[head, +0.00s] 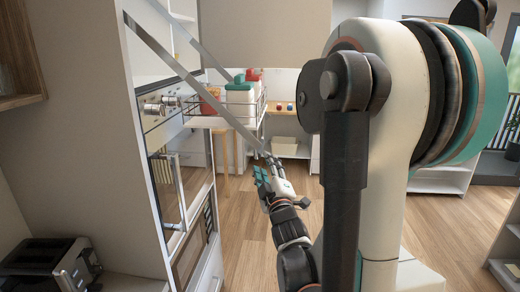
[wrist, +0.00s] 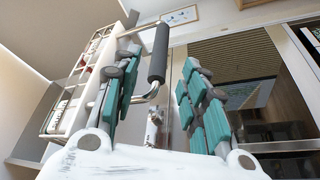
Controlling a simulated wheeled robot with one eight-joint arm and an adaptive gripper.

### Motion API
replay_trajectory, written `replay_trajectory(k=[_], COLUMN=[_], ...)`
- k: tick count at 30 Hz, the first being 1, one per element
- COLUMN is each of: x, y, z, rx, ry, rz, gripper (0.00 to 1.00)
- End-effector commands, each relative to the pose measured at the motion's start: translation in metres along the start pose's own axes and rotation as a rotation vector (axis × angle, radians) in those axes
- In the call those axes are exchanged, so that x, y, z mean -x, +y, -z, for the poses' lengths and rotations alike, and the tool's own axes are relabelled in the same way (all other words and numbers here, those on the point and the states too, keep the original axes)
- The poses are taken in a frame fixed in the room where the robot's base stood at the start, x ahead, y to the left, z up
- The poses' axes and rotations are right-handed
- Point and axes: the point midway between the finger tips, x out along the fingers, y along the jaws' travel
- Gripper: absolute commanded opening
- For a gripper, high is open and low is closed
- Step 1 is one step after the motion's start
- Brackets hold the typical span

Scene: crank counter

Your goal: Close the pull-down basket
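The pull-down basket (head: 236,122) hangs lowered in front of the cabinet on diagonal metal arms (head: 188,75), with red, white and green containers in it. It also shows at the left of the wrist view (wrist: 70,98). A dark grey handle grip (wrist: 159,52) on a bent metal bar appears between my gripper's fingertips in the wrist view. My gripper (head: 268,171) is just below the lower end of the arms in the head view. Its teal-padded fingers (wrist: 160,68) are spread apart. I cannot tell how deep the grip lies between them.
A built-in oven (head: 172,190) with a protruding handle is left of my gripper. A black toaster (head: 50,268) sits on the counter at lower left. A low white shelf (head: 290,148) stands behind. The wooden floor (head: 245,235) around my gripper is clear.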

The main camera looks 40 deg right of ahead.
Motion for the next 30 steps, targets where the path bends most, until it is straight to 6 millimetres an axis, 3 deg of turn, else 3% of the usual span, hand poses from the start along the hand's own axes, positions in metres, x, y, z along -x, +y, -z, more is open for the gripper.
replay_trajectory(k=[18, 30], x=[-0.088, -0.101], y=[-0.001, 0.000], z=[0.000, 0.000], rx=[0.000, 0.000], ry=[0.000, 0.000], rz=[0.001, 0.001], gripper=[0.40, 0.40])
